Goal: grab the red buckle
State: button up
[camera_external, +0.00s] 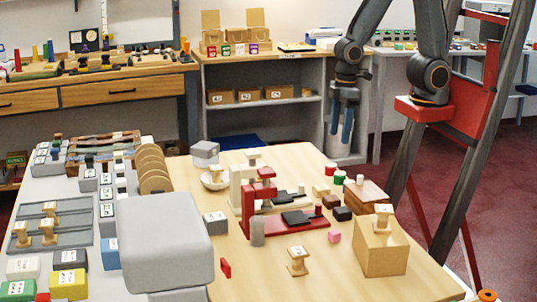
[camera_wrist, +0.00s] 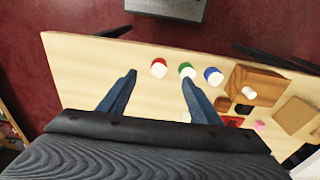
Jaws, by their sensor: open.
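A small red block-like piece (camera_external: 225,268), possibly the red buckle, lies on the wooden table top (camera_external: 330,283) near its front left edge in the external view. It is too small to tell its shape, and I cannot make it out in the wrist view. My gripper (camera_external: 340,137) hangs with its blue fingers downward above the far side of the table, well away from that red piece. In the wrist view my gripper (camera_wrist: 158,78) has its two fingers apart with nothing held between them.
A red press (camera_external: 262,200) and a cream press stand mid-table. Red-, green- and blue-topped jars (camera_wrist: 186,70) stand near a wooden block (camera_wrist: 262,80). A tan box (camera_external: 382,250) stands at the right. A large grey block (camera_external: 165,240) fills the front left. The table's front middle has bare room.

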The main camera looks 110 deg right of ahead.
notch_tip(320, 180, up, 5)
jog(key=w+a+r+t+b, duration=0.15)
jog(key=w+a, duration=0.25)
jog(key=w, duration=0.6)
jog(key=w+a+g+b, duration=0.1)
jog(key=w+a+b, duration=0.25)
jog(key=w, duration=0.65)
jog(key=n+t+b, duration=0.1)
jog(key=t+b, duration=0.2)
jog(key=b, duration=0.4)
send_over(226, 262)
jog(key=s, duration=0.4)
notch_tip(226, 262, down, 10)
jog(key=shift+y, duration=0.3)
jog(key=shift+w+d+p+x, duration=0.15)
jog(key=shift+p+x, duration=0.1)
jog(key=shift+x, duration=1.7)
jog(key=shift+w+d+p+x, duration=0.15)
jog(key=shift+p+x, duration=0.1)
jog(key=shift+x, duration=1.75)
jog(key=shift+a+r, duration=0.1)
jog(key=shift+r, duration=0.05)
jog(key=c, duration=1.1)
